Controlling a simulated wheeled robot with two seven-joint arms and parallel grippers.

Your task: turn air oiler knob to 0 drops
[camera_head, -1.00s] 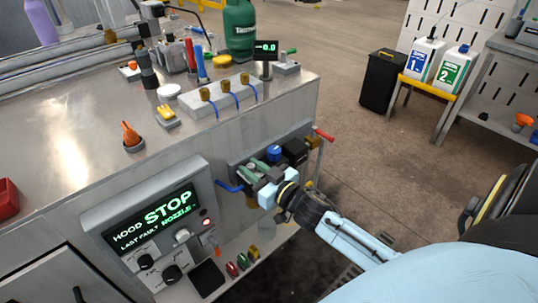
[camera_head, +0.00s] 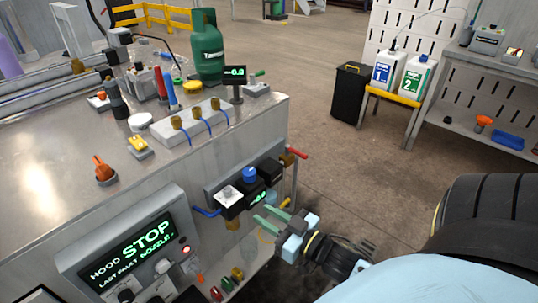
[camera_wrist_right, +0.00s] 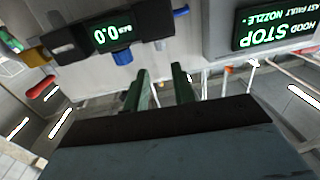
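The air unit is mounted on the bench's side wall. It has a block with a pale square top (camera_head: 229,195), a blue knob (camera_head: 250,174), a small green-lit display (camera_head: 258,197) and a black block (camera_head: 270,171). I cannot tell for certain which part is the oiler knob, and no drop marking is legible. In the right wrist view the display (camera_wrist_right: 112,35) reads 0.0, upside down, beside the blue knob (camera_wrist_right: 123,57). My right gripper (camera_head: 262,214) is open and empty, its green fingers apart from the unit, below and right of it. They also show in the wrist view (camera_wrist_right: 160,69). My left gripper is out of view.
A hood panel (camera_head: 130,245) reading STOP and LAST FAULT NOZZLE is left of the unit. A blue hose (camera_head: 206,211) leaves the unit's left side; a red lever (camera_head: 297,153) sticks out at its right. Open floor (camera_head: 350,170) lies to the right.

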